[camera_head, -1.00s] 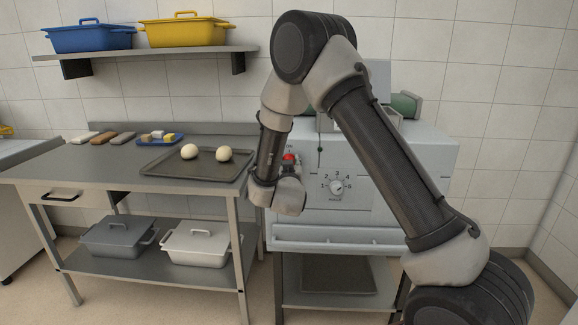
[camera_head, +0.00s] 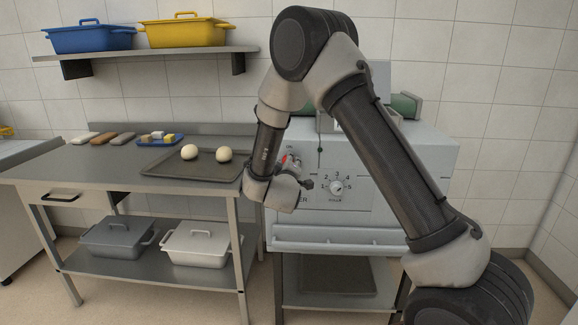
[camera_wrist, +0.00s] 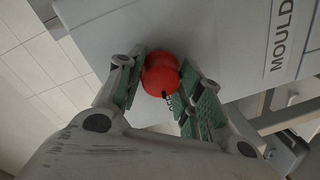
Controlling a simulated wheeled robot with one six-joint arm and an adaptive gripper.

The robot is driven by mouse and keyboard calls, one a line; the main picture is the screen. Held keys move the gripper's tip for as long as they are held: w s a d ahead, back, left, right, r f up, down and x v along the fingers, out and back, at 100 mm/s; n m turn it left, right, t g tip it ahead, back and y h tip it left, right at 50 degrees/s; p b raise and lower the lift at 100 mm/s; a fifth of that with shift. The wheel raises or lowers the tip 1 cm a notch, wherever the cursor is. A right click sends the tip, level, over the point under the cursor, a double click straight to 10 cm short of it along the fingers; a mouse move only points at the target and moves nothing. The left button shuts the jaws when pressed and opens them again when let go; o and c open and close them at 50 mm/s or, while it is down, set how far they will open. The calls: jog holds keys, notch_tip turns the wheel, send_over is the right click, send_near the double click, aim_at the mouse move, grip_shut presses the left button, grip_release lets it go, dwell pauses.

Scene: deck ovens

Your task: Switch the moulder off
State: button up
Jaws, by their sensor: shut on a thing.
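The moulder (camera_head: 420,155) is a pale grey machine right of the steel table, with a numbered dial (camera_head: 337,187) on its front. Its red round knob (camera_wrist: 160,73) sits between the green-padded fingers of my gripper (camera_wrist: 161,80) in the wrist view. The fingers are shut on it, one on each side. In the head view only a sliver of the red knob (camera_head: 284,160) shows beside my gripper (camera_head: 291,165). Part of the printed label (camera_wrist: 283,40), reading "MOULD", shows in the wrist view. The knob's mount is hidden.
A dark tray (camera_head: 165,169) with two dough balls lies on the steel table (camera_head: 90,173), close left of my gripper. Blue (camera_head: 90,38) and yellow (camera_head: 185,31) bins stand on the wall shelf. A rail (camera_head: 340,247) runs along the moulder's lower front.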

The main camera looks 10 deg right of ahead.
jog(key=shift+n, duration=0.6)
jog(key=o, duration=1)
jog(key=shift+o, duration=0.2)
jog(key=v, duration=1.2)
jog(key=shift+a, duration=0.15)
